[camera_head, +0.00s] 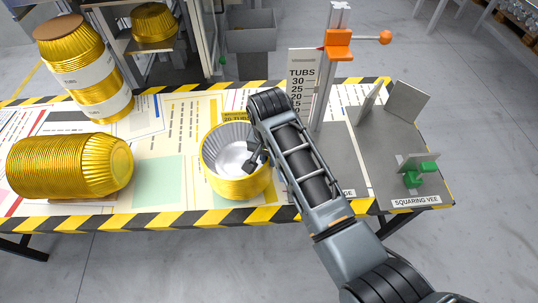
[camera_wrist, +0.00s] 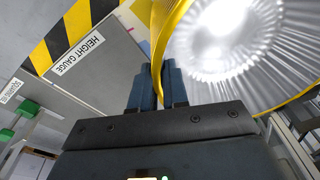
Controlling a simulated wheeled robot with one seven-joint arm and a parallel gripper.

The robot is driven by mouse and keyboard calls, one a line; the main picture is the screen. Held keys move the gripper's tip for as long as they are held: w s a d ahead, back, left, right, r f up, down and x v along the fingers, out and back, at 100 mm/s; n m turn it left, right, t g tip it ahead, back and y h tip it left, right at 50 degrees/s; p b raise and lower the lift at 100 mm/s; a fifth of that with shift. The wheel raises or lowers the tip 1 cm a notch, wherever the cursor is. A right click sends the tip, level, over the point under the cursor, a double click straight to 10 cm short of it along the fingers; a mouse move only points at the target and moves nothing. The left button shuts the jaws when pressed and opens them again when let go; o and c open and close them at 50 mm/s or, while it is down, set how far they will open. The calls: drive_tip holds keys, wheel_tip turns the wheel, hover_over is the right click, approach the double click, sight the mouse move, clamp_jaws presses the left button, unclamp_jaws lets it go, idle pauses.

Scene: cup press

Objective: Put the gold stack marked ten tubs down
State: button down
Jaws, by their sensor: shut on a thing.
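A gold tub stack (camera_head: 235,187) stands upright, open end up, near the middle of the worktable; its pleated inside is silvery. My gripper (camera_head: 257,155) reaches over its right side. In the wrist view my gripper (camera_wrist: 158,88) is shut on the rim of the gold stack (camera_wrist: 178,22), with one finger on each side of the wall. I cannot tell whether the stack's base touches the table. A small yellow label reading about "20 TUBS" (camera_head: 235,117) shows behind the stack, partly hidden. A ten mark is not readable.
Another gold stack (camera_head: 65,165) lies on its side at left. A wrapped gold stack (camera_head: 85,75) stands behind it. A height gauge (camera_head: 303,80) with an orange arm (camera_head: 338,45) and a squaring vee (camera_head: 405,105) stand right. A pale green patch (camera_head: 157,183) is clear.

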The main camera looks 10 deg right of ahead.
drive_tip(key=c, duration=1.1)
unclamp_jaws()
drive_tip(key=shift+r, duration=0.6)
drive_tip(key=r, duration=0.3)
drive_tip(key=s+r, duration=0.1)
drive_tip(key=r, duration=0.7)
drive_tip(key=shift+s+a+r, duration=0.1)
drive_tip(key=shift+s+r, duration=0.1)
drive_tip(key=shift+r, duration=0.05)
